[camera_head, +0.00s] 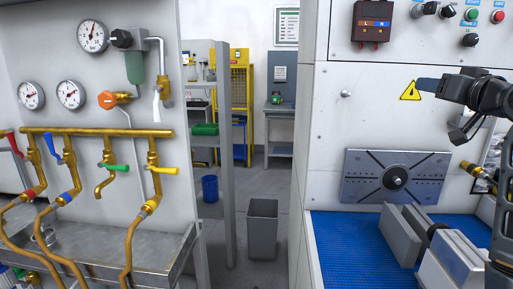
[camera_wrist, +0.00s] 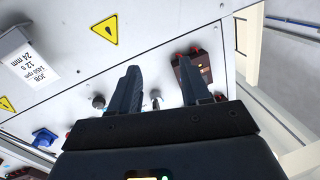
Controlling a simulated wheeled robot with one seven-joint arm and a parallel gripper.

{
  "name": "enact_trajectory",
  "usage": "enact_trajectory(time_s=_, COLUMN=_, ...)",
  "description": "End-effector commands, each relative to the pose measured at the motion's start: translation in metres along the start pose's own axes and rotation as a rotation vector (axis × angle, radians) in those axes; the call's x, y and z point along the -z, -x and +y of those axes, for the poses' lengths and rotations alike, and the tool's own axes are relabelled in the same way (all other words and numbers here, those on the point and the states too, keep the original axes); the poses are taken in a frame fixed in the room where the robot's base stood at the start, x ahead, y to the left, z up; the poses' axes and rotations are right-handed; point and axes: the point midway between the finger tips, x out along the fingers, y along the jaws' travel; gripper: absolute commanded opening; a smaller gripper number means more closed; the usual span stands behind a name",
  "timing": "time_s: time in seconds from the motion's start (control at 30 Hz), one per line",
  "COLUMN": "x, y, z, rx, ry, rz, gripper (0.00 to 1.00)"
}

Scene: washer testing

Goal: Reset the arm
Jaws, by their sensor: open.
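My gripper (camera_head: 421,85) is at the right of the head view, in front of the white panel and beside a yellow warning triangle (camera_head: 410,91). Its dark fingers point left. In the wrist view my gripper (camera_wrist: 158,66) shows two dark fingers spread apart with nothing between them. The arm's dark links run down the right edge of the head view, where part of the arm is cut off.
A brown box (camera_head: 371,22) and coloured buttons (camera_head: 471,14) are on the panel above. Below are a slotted plate (camera_head: 396,177) and grey blocks (camera_head: 401,235) on a blue mat (camera_head: 350,250). Brass pipes (camera_head: 95,132) and gauges stand left. A grey bin (camera_head: 263,230) stands on the floor between.

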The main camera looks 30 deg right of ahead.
Motion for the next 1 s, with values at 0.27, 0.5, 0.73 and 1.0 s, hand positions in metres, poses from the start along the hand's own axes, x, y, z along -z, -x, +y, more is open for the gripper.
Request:
enact_trajectory(time_s=0.27, x=-0.141, y=0.012, z=-0.048, rx=0.014, ry=-0.07, rz=-0.045, gripper=0.47)
enact_trajectory(time_s=0.5, x=-0.243, y=0.054, z=-0.09, rx=0.022, ry=-0.089, rz=-0.087, gripper=0.47)
enact_trajectory(time_s=0.73, x=-0.322, y=0.118, z=-0.126, rx=0.038, ry=-0.075, rz=-0.133, gripper=0.47)
enact_trajectory(time_s=1.0, x=-0.386, y=0.212, z=-0.157, rx=0.074, ry=-0.023, rz=-0.188, gripper=0.47)
